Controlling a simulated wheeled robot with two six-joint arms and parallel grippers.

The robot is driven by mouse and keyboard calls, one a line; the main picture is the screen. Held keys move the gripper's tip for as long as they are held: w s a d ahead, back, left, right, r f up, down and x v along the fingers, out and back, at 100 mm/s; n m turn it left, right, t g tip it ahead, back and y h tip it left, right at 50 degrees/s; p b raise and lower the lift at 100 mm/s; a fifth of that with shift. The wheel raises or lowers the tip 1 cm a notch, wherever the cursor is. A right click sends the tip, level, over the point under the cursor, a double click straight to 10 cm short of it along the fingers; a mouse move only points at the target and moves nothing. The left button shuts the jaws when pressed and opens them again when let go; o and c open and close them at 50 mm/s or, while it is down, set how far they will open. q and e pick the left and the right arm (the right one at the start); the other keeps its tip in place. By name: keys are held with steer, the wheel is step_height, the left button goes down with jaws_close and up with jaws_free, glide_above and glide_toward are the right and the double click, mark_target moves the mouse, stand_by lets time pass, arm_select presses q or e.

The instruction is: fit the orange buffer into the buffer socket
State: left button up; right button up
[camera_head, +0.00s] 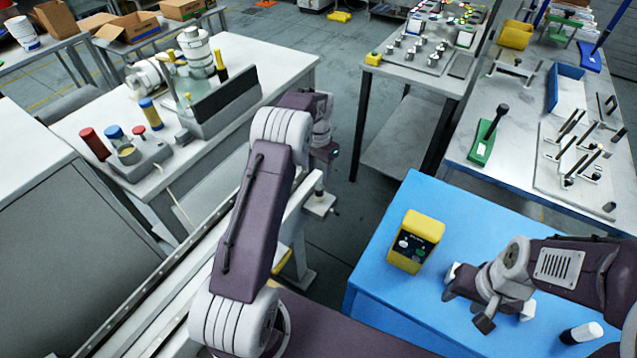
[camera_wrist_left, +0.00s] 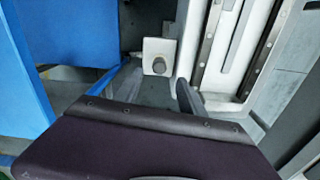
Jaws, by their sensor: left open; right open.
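I cannot pick out the orange buffer for certain in either view. A pale end block with a round grey knob (camera_wrist_left: 158,65) shows in the left wrist view; it looks like the bracket (camera_head: 320,204) at the rail's end in the head view. I cannot tell whether it is the buffer socket. My left gripper (camera_wrist_left: 157,84) is open, its fingers apart with the block seen between them, and I see nothing held. In the head view its fingers are largely hidden by my arm. My right gripper (camera_head: 489,300) is open and empty over the blue table.
A yellow box with buttons (camera_head: 416,242) and a white-and-black cylinder (camera_head: 582,333) are on the blue table (camera_head: 385,285). A long pale rail (camera_head: 165,275) runs at the left. Workbenches with tools stand behind; grey floor lies between them.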

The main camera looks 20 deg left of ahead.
arm_select(q)
step_height(320, 180, up, 5)
steer(key=s+d+r+n, duration=0.1)
steer(key=s+d, duration=0.2)
steer(key=s, duration=0.2)
steer(key=s+d+r, duration=0.1)
steer(key=s+d, duration=0.2)
steer(key=s, duration=0.2)
steer(key=s+d+f+n+t, duration=0.1)
steer(key=s+d+n, duration=0.1)
steer(key=s, duration=1.4)
steer(key=shift+d+f, duration=0.15)
steer(key=shift+d, duration=0.25)
